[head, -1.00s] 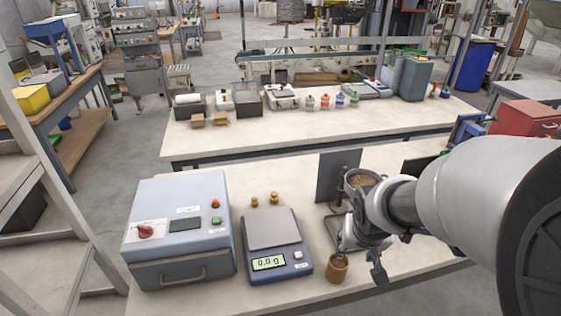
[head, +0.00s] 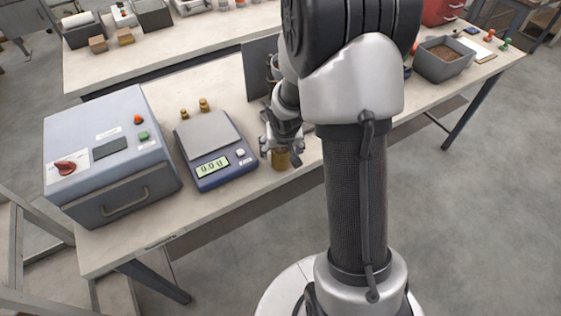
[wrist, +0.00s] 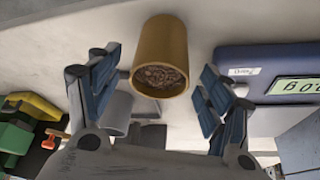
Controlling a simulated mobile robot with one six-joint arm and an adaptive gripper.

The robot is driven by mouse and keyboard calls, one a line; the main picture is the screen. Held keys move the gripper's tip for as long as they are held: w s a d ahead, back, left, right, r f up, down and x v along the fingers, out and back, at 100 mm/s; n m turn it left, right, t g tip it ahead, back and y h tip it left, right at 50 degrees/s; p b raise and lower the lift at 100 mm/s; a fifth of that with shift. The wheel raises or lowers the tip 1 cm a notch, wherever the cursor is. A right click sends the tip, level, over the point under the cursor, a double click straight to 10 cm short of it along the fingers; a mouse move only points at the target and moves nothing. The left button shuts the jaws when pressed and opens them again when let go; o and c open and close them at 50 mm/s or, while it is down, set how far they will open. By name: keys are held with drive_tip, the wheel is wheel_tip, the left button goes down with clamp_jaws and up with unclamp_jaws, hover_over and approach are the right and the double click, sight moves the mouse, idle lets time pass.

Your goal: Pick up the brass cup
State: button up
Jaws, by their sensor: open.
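The brass cup (head: 281,159) stands on the near table, just right of the scale. In the wrist view the brass cup (wrist: 163,38) shows its open mouth, with brown pellets inside. My gripper (head: 281,147) is at the cup in the head view, its fingers partly covering the cup's upper part. In the wrist view my gripper (wrist: 160,82) is open, with one blue-padded finger on each side of the cup's mouth end. Clear gaps show between the fingers and the cup. Nothing is held.
The blue scale (head: 223,172) stands close on the cup's left, with two small brass weights (head: 204,105) behind it. A grey box machine (head: 110,150) is further left. A dark upright plate (head: 260,68) stands behind my gripper. A grey bin (head: 444,60) is at the table's right.

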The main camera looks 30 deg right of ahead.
drive_tip(key=b+x, duration=0.3)
drive_tip(key=x, duration=0.3)
drive_tip(key=shift+r, duration=0.1)
drive_tip(key=shift+c, duration=0.5)
drive_tip(key=c, duration=1.1)
